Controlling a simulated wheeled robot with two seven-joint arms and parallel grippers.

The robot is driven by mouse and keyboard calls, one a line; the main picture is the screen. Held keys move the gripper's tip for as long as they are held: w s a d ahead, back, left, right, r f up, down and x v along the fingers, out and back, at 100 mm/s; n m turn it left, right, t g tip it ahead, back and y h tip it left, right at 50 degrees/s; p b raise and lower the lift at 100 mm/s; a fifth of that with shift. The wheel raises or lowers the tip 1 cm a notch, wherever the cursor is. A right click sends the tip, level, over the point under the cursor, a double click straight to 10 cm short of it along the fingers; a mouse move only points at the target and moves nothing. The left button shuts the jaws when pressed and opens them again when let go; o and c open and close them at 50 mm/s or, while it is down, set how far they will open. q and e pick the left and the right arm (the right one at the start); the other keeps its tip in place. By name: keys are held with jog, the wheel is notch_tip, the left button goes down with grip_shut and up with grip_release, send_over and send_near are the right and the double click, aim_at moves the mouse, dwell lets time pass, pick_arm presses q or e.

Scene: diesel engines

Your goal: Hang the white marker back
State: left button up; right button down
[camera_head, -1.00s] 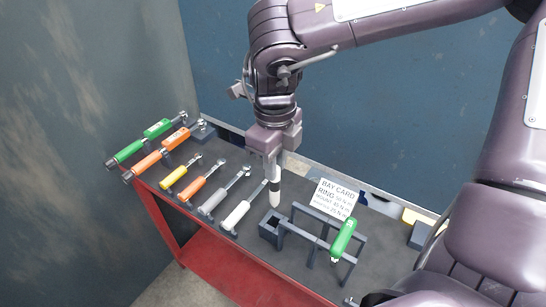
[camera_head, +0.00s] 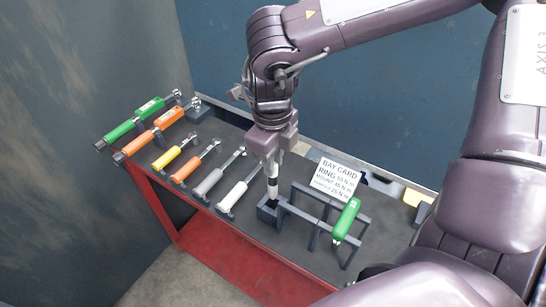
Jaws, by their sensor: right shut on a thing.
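My right gripper (camera_head: 270,158) is shut on the white marker (camera_head: 272,172), which hangs upright below the fingers with a dark band near its lower part. The marker's lower end is at the open top of a small dark square holder (camera_head: 265,214) on the cart. I cannot tell whether the tip is inside the holder or just above it. The gripper covers the marker's upper part. My left gripper is not in view.
The cart's dark top (camera_head: 240,237) carries several wrenches on the left, including a white-handled one (camera_head: 232,196) close to the holder. Right of the holder are a dark frame (camera_head: 310,215), a green-handled tool (camera_head: 346,219) and a bay card (camera_head: 336,178). A wall stands behind.

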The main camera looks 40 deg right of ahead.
aim_at(273, 181)
notch_tip(273, 181, down, 4)
jog(key=shift+f+b, duration=0.1)
jog(key=shift+b, duration=1)
jog(key=shift+f+b, duration=1.1)
jog(key=shift+b, duration=0.05)
jog(key=shift+f+b, duration=0.5)
jog(key=shift+b, duration=0.2)
jog(key=c, duration=0.8)
grip_release()
jog(key=shift+o, duration=0.2)
jog(key=shift+r, duration=0.2)
jog(key=shift+r+p, duration=0.95)
jog(key=shift+r, duration=0.65)
